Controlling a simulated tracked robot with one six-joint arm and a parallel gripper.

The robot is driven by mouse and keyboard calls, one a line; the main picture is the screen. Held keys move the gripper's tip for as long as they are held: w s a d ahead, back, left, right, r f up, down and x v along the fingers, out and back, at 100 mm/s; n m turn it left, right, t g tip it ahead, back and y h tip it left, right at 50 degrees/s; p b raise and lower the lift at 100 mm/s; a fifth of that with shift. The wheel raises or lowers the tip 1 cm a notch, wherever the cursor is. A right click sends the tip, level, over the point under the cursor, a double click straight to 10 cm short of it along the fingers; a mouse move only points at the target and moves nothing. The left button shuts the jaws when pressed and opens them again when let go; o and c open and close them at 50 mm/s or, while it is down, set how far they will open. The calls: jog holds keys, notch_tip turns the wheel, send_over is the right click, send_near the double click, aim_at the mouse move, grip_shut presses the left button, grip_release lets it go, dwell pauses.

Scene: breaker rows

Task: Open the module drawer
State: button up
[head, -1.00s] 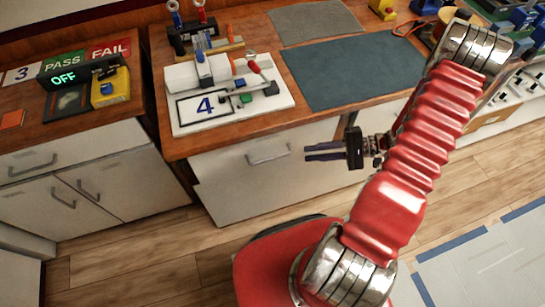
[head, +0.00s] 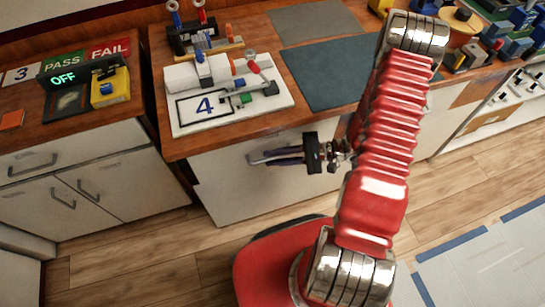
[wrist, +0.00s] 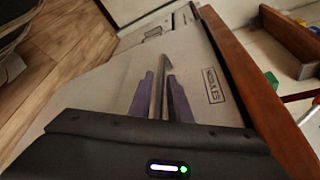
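The module drawer (head: 225,185) is a pale front under the wooden counter and looks shut. In the wrist view its front (wrist: 95,90) carries a label (wrist: 212,86) reading "MODULES". Its metal bar handle (head: 258,157) is partly hidden by my gripper in the head view. My gripper (head: 273,157) is at the handle, with dark bluish fingers pointing left along it. In the wrist view the handle (wrist: 161,80) lies between the two fingers of my gripper (wrist: 160,95). The fingers look apart on either side of the bar; contact is not clear.
The wooden counter (head: 270,120) overhangs the drawer, close to my gripper. Another cabinet (head: 90,165) stands at left. The wood floor (head: 130,240) in front is clear.

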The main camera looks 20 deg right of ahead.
jog(key=shift+w+a+f, duration=0.1)
jog(key=shift+a, duration=0.25)
jog(key=shift+c, duration=0.2)
grip_shut()
